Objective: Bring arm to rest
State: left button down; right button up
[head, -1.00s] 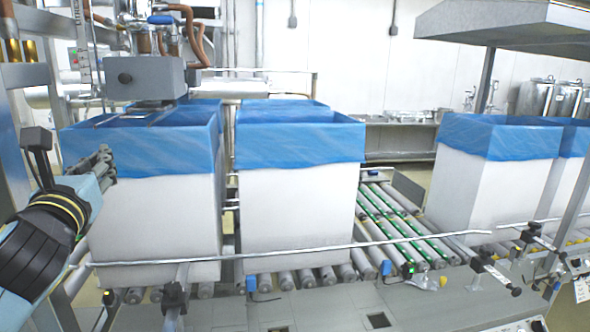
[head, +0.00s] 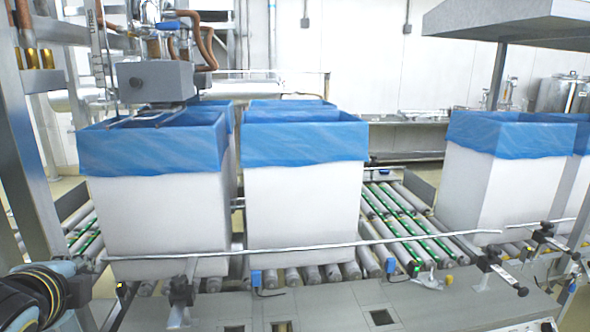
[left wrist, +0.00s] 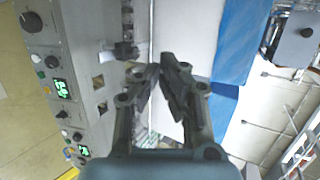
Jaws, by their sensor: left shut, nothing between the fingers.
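My left arm shows at the lower left edge of the head view, with its dark wrist and yellow band. My left gripper (left wrist: 166,70) shows clearly in the left wrist view, its dark fingers together at the tips with nothing between them. The wrist view shows a white box wall and blue liner (left wrist: 238,45) beyond the fingers, apart from them as far as I can tell. My right gripper is in neither view.
White boxes with blue liners (head: 150,145), (head: 305,142) and (head: 505,133) stand on the roller conveyor (head: 400,225). A metal guide rail (head: 320,245) runs in front of them. A grey panel with knobs and green displays (left wrist: 60,88) lies left in the wrist view.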

pick_arm(q)
jog(key=s+d+f+n+g+h, duration=0.2)
jog(key=s+d+f+n+g, duration=0.2)
jog(key=s+n, duration=0.4)
jog(key=s+d+f+n+g+h, duration=0.3)
jog(key=s+d+f+n, duration=0.15)
jog(key=s, duration=0.55)
jog(key=s+a+f+g+b, duration=0.1)
jog(key=f+b, duration=0.1)
jog(key=f, duration=1)
jog(key=s+a+f+b, duration=0.1)
jog(key=s+f+b, duration=0.1)
jog(key=f, duration=0.9)
jog(key=s+a+f+g+b, duration=0.1)
jog(key=f+b, duration=0.1)
jog(key=f, duration=1)
jog(key=s+f+g+b, duration=0.1)
jog(key=s+f+b, duration=0.3)
jog(key=s+f, duration=1.2)
jog(key=shift+s+a+f+n, duration=0.2)
jog(key=shift+f+n, duration=0.15)
jog(key=shift+n, duration=0.1)
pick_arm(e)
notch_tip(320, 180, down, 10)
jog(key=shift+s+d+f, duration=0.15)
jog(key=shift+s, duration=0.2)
pick_arm(q)
jog(key=shift+s, duration=0.1)
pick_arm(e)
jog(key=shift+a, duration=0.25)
